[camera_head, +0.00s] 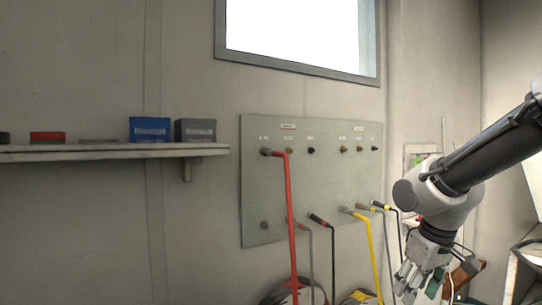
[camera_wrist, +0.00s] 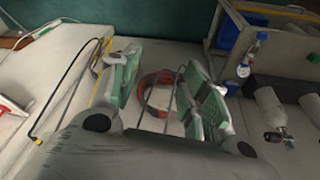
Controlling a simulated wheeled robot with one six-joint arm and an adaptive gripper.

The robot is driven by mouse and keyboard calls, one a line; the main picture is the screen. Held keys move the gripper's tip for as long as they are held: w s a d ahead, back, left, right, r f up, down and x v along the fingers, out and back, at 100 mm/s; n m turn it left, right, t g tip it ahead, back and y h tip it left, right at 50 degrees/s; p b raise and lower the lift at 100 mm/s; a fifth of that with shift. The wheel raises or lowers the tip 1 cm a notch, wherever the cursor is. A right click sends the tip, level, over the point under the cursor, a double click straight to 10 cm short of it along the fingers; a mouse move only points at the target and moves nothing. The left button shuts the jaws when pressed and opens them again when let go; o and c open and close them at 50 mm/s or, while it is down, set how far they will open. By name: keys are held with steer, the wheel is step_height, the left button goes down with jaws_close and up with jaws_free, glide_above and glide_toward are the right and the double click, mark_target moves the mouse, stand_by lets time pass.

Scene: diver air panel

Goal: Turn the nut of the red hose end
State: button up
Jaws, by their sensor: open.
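My gripper (camera_head: 421,285) is at the lower right, well to the right of the panel and lower than the red hose end, pointing down. In the wrist view my gripper (camera_wrist: 160,90) has its two fingers spread apart with nothing between them. The red hose end does not show in the wrist view.
A yellow hose (camera_head: 370,250) and several grey and black hoses hang along the panel's lower row. A shelf (camera_head: 120,153) with blue and grey boxes stands out at left. The wrist view shows grey cylinders (camera_wrist: 272,110) and a spray bottle (camera_wrist: 247,60) at right.

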steer(key=w+a+n+t+y, duration=0.2)
steer(key=w+a+n+t, duration=0.15)
steer(key=w+a, duration=1)
steer(key=n+t+y, duration=0.8)
steer(key=t+y, duration=0.1)
steer(key=y, duration=0.4)
glide_toward(271, 154)
steer(key=w+a+r, duration=0.1)
steer(key=w+a, duration=0.1)
steer(key=w, duration=0.2)
steer(key=shift+m+h, duration=0.3)
steer(key=shift+m, duration=0.05)
steer(key=x, duration=0.7)
steer(key=shift+w+a+r, duration=0.1)
steer(key=shift+w, duration=0.15)
steer(key=shift+c, duration=0.5)
jaws_close()
